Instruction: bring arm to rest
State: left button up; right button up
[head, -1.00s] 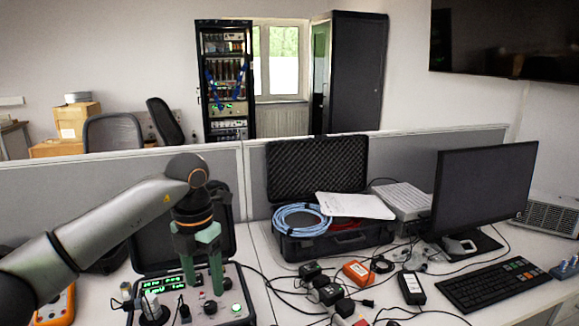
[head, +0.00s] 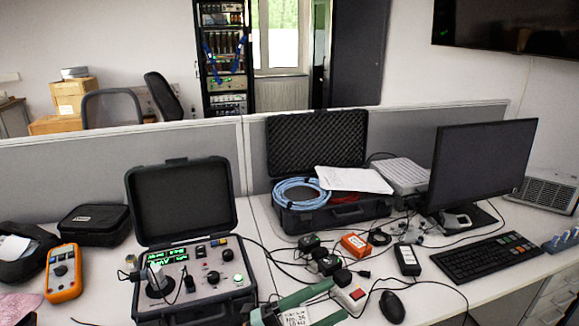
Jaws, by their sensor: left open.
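My left gripper (head: 338,300) shows at the bottom edge of the head view, right of the calibrator case. Its green fingers are apart and point right, toward the black plugs and cables. A white label shows between the fingers; I cannot tell what it belongs to. The rest of my left arm is below the picture. The vibration calibrator (head: 195,278), with a green display and knobs, sits in its open black case (head: 182,200) on the desk, clear of the gripper. My right gripper is not in view.
An orange multimeter (head: 63,273) and a black pouch (head: 94,224) lie at left. A power strip (head: 350,296), mouse (head: 391,306), orange box (head: 355,245), keyboard (head: 487,257) and monitor (head: 480,165) stand at right. An open case (head: 335,215) holds blue cable (head: 299,192). Cables cross the middle.

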pick_arm(q)
jog(key=a+f+n+t+y, duration=0.9)
jog(key=a+f+n+y, duration=0.35)
jog(key=n, duration=0.55)
jog(key=s+a+f+n+g+y, duration=0.3)
jog(key=s+a+f, duration=0.2)
jog(key=s+f, duration=0.3)
jog(key=s+a+f+n+g+y+p, duration=0.1)
jog(key=s+a+f+n+g+y, duration=0.2)
jog(key=s+f, duration=0.5)
jog(key=shift+s+a+f+n, duration=0.35)
jog(key=shift+a+f+n, duration=0.35)
jog(key=shift+a, duration=0.45)
jog(key=shift+r, duration=0.1)
jog(key=shift+c, duration=0.2)
